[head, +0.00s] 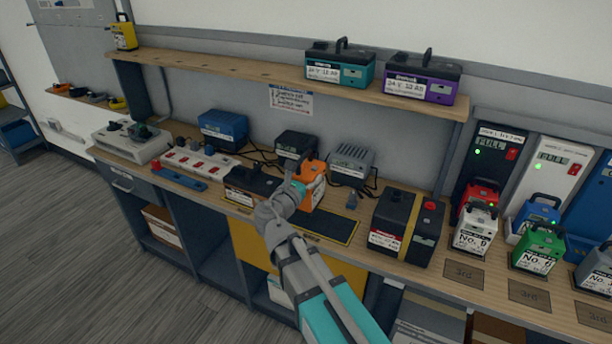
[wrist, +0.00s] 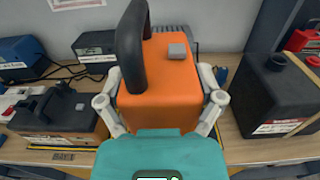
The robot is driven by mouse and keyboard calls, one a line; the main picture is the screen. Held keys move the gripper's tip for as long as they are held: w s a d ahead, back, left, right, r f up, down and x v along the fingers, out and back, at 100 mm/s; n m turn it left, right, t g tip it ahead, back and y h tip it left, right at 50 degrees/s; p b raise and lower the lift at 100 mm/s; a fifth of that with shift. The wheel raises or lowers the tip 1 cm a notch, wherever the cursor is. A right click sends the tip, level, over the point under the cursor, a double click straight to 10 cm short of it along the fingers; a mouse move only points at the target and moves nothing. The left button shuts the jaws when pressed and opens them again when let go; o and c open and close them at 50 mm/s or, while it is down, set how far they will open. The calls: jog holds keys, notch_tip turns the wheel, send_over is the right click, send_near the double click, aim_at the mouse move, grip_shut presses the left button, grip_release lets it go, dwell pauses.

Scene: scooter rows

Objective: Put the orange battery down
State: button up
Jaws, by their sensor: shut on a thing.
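The orange battery (head: 314,183) has a black handle on top and is in front of the grey and black chargers in the head view. In the wrist view the orange battery (wrist: 165,100) fills the middle, with a grey block on its top. My gripper (wrist: 160,80) is shut on it, one finger on each side. In the head view my gripper (head: 298,188) partly covers the battery. A dark mat with a yellow border (head: 329,226) lies on the bench just in front of it. The battery's underside is hidden, so I cannot tell whether it touches the bench.
A black battery (head: 252,185) stands left of the mat, and a large black box with a yellow strap (head: 405,226) stands right. Grey (head: 352,163) and black (head: 294,146) units with cables are behind. An upper shelf (head: 260,74) overhangs the bench's back.

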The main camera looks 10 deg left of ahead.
jog(key=shift+r, duration=0.1)
jog(key=shift+r+p, duration=2.6)
jog(key=shift+a, duration=0.1)
